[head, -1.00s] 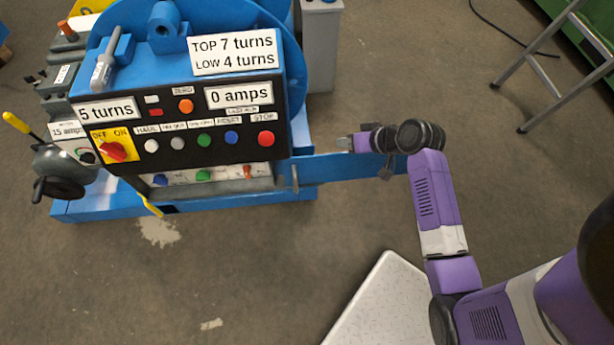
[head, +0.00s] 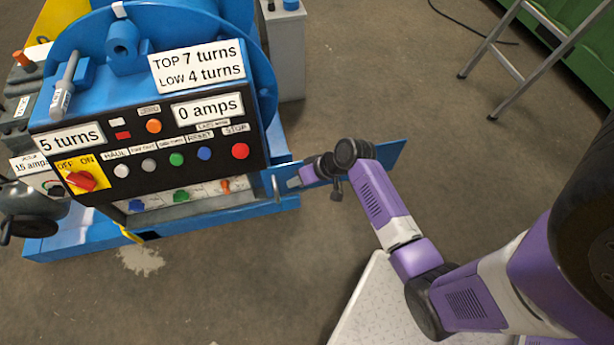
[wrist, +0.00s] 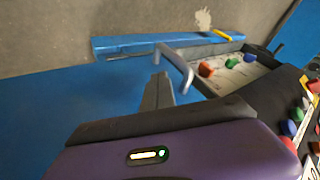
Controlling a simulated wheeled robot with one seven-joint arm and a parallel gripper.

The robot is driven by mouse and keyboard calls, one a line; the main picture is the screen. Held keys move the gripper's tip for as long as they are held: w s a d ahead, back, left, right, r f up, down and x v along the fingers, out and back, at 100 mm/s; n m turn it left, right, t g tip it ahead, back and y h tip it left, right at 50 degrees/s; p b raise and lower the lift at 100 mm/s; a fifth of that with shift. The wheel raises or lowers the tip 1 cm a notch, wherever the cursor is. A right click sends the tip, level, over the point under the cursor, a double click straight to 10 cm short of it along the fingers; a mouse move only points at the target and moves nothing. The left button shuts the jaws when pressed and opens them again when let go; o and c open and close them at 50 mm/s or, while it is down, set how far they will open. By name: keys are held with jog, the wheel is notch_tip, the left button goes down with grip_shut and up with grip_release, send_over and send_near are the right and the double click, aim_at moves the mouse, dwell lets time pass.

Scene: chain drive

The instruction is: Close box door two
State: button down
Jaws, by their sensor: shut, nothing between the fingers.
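A blue door panel (head: 385,157) stands open to the right of the control box, partly hidden behind my arm. It fills the left of the wrist view (wrist: 50,115). A grey bar handle (head: 277,188) stands at the box's right lower edge and also shows in the wrist view (wrist: 176,64). The open compartment (head: 160,206) under the panel holds coloured knobs and is also in the wrist view (wrist: 240,75). My gripper (head: 293,183) is shut and empty, just right of the handle. In the wrist view its fingers (wrist: 158,88) point toward the handle; contact is unclear.
The black control panel (head: 150,140) with buttons and signs sits above the compartment. A blue base beam (head: 80,242) runs along the floor. A white speckled plate (head: 375,295) lies below my arm. The floor between is clear.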

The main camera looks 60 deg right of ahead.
jog(key=shift+w+a+r, duration=0.1)
jog(key=shift+w+a, duration=0.3)
jog(key=shift+a, duration=0.2)
jog(key=shift+w+a, duration=0.35)
jog(key=shift+a, duration=0.2)
jog(key=w+a+b, duration=1.2)
jog(key=w+a, duration=2.3)
jog(key=shift+w+a+r, duration=0.15)
jog(key=shift+w+a, duration=0.1)
jog(key=shift+a, duration=0.05)
